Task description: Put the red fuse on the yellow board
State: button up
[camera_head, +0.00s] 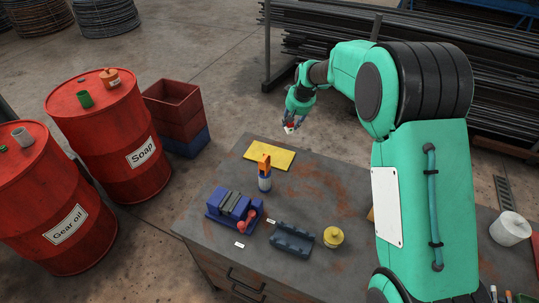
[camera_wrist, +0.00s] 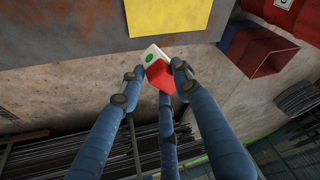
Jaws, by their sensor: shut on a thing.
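The yellow board (camera_head: 269,155) lies flat at the far edge of the workbench, and bare. It also shows at the top of the wrist view (camera_wrist: 170,15). The red fuse (camera_wrist: 160,75) is red with a white end that bears a green dot. My gripper (camera_wrist: 155,80) is shut on the fuse, with its blue fingers around it. In the head view my gripper (camera_head: 292,125) holds the fuse (camera_head: 289,127) in the air, up and to the right of the board. In the wrist view the fuse appears below the board's edge, apart from it.
On the workbench (camera_head: 215,180) stand an orange-capped bottle (camera_head: 264,175), a blue machine with a drum (camera_head: 235,209), a dark blue holder (camera_head: 291,242) and a yellow container (camera_head: 333,237). Red barrels (camera_head: 110,135) and stacked crates (camera_head: 175,115) stand at the left. Dark pipes are racked behind.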

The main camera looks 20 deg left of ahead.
jog(key=s+a, duration=0.2)
jog(key=a, duration=0.6)
send_over(271, 155)
jog(key=shift+n, duration=0.4)
jog(key=shift+f, duration=2.75)
jog(key=shift+d+f, duration=0.1)
jog(key=shift+f, duration=0.05)
jog(key=shift+f+b, duration=0.45)
jog(key=shift+f, duration=2.55)
jog(key=shift+f, duration=0.1)
jog(key=shift+f+b, duration=0.3)
jog(key=shift+f, duration=1.45)
jog(key=shift+f, duration=0.2)
